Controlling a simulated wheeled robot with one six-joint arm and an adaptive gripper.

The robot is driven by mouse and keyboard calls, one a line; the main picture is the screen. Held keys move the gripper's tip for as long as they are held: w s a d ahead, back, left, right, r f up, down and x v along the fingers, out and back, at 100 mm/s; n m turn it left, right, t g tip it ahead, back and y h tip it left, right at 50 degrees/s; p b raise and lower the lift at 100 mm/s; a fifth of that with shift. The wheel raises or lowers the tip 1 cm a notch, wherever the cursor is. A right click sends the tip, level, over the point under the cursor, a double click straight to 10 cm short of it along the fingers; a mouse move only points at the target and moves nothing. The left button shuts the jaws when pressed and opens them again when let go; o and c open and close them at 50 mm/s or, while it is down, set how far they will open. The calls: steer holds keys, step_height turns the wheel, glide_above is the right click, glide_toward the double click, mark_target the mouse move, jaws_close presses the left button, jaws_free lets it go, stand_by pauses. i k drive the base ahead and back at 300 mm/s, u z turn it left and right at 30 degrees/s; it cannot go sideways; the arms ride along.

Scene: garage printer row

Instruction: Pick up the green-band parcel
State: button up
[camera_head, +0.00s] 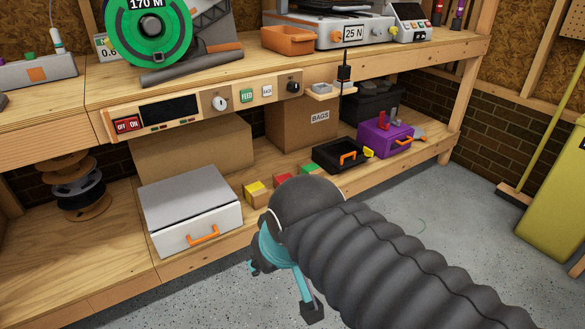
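The green-band parcel (312,169) is a small brown box with a green top on the lower shelf of the bench. It stands right of a red-band parcel (284,180) and a yellow-band parcel (256,190). My arm hides part of the row from the front. My gripper (284,290), with teal fingers and dark tips, is in front of the shelf over the grey floor. It is apart from the parcels. Its fingers are spread and nothing shows between them.
A white drawer box (190,210) stands left of the parcels. A black tray (337,157) and a purple box (384,138) stand to the right. A cardboard BAGS box (300,122) is behind. The bench top (250,60) overhangs the shelf.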

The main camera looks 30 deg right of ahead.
mark_target(308, 167)
steer(key=z, duration=0.4)
steer(key=i, duration=0.85)
steer(key=z, duration=0.9)
steer(key=i, duration=0.25)
steer(key=z, duration=0.3)
